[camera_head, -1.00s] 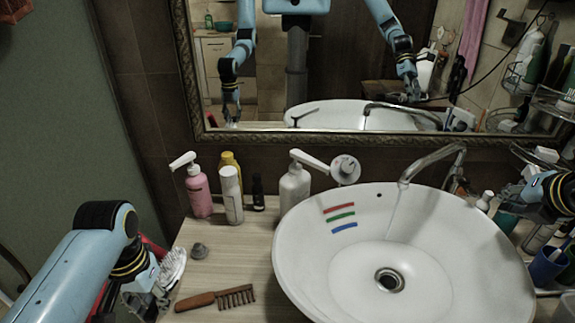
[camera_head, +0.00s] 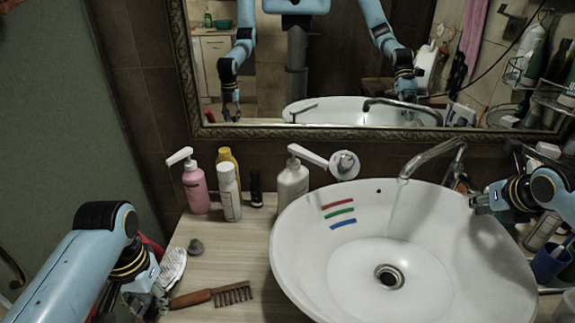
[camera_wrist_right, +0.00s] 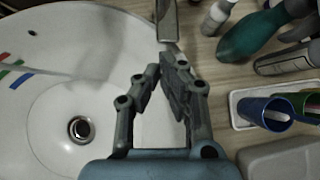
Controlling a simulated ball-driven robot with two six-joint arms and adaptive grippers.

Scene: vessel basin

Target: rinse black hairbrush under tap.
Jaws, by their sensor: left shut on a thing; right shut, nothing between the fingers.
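A hairbrush with a pale bristle face (camera_head: 173,265) is at the lower left, at my left gripper (camera_head: 150,292). My left gripper is shut on it; the handle and the grip are mostly hidden, and I see little black on it. The tap (camera_head: 434,155) arches over the back of the white basin (camera_head: 290,250). A faint pale streak below the spout looks like running water. The tap's metal end also shows in the right wrist view (camera_wrist_right: 167,20). My right gripper (camera_head: 476,202) is shut and empty at the basin's right rim, below and right of the tap; its fingers show in the wrist view (camera_wrist_right: 160,72).
A brown comb (camera_head: 212,295) lies on the wooden counter (camera_head: 235,262) between left gripper and basin. A grey stone (camera_head: 196,246) lies behind it. Pump bottles (camera_head: 195,188) line the wall. A blue cup (camera_head: 550,262) stands at the right. A mirror (camera_head: 330,65) hangs behind.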

